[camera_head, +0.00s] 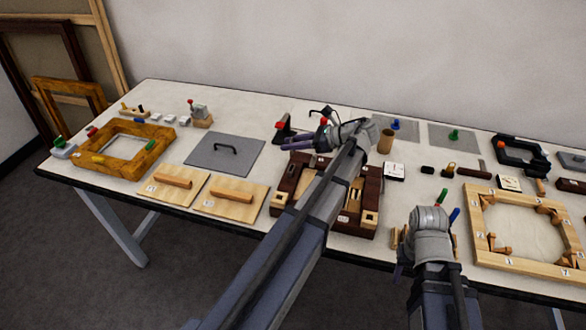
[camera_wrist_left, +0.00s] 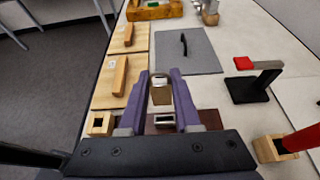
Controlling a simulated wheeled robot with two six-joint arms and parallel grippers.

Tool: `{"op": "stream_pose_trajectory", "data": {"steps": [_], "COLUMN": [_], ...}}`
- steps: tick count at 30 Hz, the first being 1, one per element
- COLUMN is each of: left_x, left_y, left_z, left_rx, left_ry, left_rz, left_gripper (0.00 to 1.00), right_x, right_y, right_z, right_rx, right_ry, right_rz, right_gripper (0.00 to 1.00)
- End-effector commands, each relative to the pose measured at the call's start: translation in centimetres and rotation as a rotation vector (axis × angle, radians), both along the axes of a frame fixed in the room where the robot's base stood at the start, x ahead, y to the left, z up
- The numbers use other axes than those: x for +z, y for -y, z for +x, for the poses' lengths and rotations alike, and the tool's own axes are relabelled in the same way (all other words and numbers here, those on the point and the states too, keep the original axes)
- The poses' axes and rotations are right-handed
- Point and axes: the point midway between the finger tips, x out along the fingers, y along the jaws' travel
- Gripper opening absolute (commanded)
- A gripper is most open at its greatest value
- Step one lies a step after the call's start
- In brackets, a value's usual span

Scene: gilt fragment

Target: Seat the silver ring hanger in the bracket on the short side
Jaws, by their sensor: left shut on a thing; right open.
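My left gripper (camera_head: 304,141) reaches over the far part of a dark brown frame (camera_head: 368,222). A silver bracket (camera_wrist_left: 164,121) with a dark opening lies on the dark brown frame side, nearer the camera than the hanger. The hanger appears apart from the bracket, but its height is hard to judge. The head view does not show the hanger clearly. My right gripper (camera_head: 428,242) is open near the table's front edge; its fingers are mostly hidden.
A grey mat with a black handle (camera_head: 226,155) and boards with wooden bars (camera_head: 172,183) lie left. A red-topped black stand (camera_wrist_left: 252,86) is close on the right in the wrist view. An orange frame (camera_head: 82,152) is far left, a pale frame (camera_head: 484,253) right.

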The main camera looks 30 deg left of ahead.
Motion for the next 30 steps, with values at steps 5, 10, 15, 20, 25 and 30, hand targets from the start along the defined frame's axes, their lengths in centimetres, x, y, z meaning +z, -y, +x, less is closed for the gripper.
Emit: {"op": "stream_pose_trajectory", "data": {"steps": [5,10,15,20,25,30], "left_x": [-3.6,-4.3,-4.5,-6.4,-8.1,-7.8], "left_y": [0.0,0.0,0.0,0.0,0.0,0.0], "left_z": [0.0,0.0,0.0,0.0,0.0,0.0], "left_rx": [0.0,-0.001,-0.001,-0.001,-0.001,-0.001], "left_ry": [0.0,0.0,0.0,-0.001,-0.001,0.0], "left_rz": [0.0,0.0,0.0,0.0,0.0,0.0], "left_gripper": [0.0,0.0,0.0,0.0,0.0,0.0], "right_x": [-3.6,-4.3,-4.5,-6.4,-8.1,-7.8], "right_y": [0.0,0.0,0.0,0.0,0.0,0.0], "right_z": [0.0,0.0,0.0,0.0,0.0,0.0], "right_rx": [0.0,0.0,0.0,0.0,0.0,0.0], "right_ry": [0.0,0.0,0.0,0.0,0.0,0.0], "right_rz": [0.0,0.0,0.0,0.0,0.0,0.0], "right_gripper": [0.5,0.5,0.5,0.5,0.5,0.5]}}
